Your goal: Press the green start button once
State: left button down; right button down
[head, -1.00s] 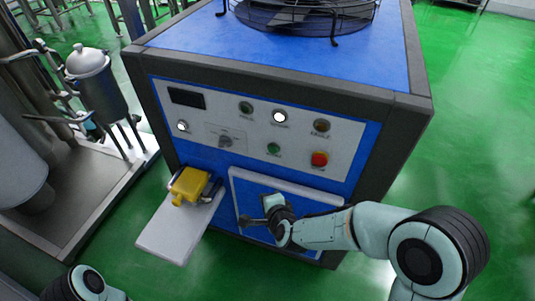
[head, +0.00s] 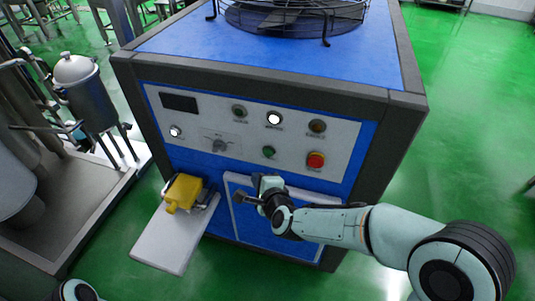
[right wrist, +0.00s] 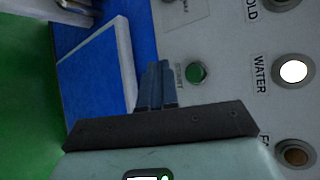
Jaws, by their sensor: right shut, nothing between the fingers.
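The green start button (head: 269,152) sits on the white control panel (head: 345,139), in the lower row, left of the red button. My right gripper (head: 243,197) is below and a little left of the button in the head view, in front of the blue cabinet's lower door. In the right wrist view its shut, empty fingers (right wrist: 156,84) appear just left of the button, with a gap in the picture. Only a bit of my left arm shows; its gripper is out of view.
A red button (head: 316,160), a lit white lamp (head: 274,118) and a knob (head: 219,145) share the panel. A yellow device (head: 183,193) stands on a pale shelf (head: 158,246) at the left. Green floor (head: 470,120) is open at the right.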

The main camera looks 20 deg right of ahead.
aim_at(268, 153)
jog(key=w+d+b, duration=0.2)
jog(key=w+d, duration=0.1)
jog(key=w, duration=0.2)
jog(key=shift+w+d, duration=0.15)
jog(key=shift+d, duration=0.15)
dwell(1.9)
jog(key=shift+w+d, duration=0.2)
jog(key=shift+w, duration=0.15)
jog(key=shift+w+d+b, duration=0.3)
jog(key=shift+w+b, duration=0.05)
jog(key=shift+b, duration=0.1)
dwell(0.5)
jog(key=shift+s+a, duration=0.1)
dwell(0.3)
jog(key=shift+s+a, duration=0.4)
jog(key=shift+s, duration=0.2)
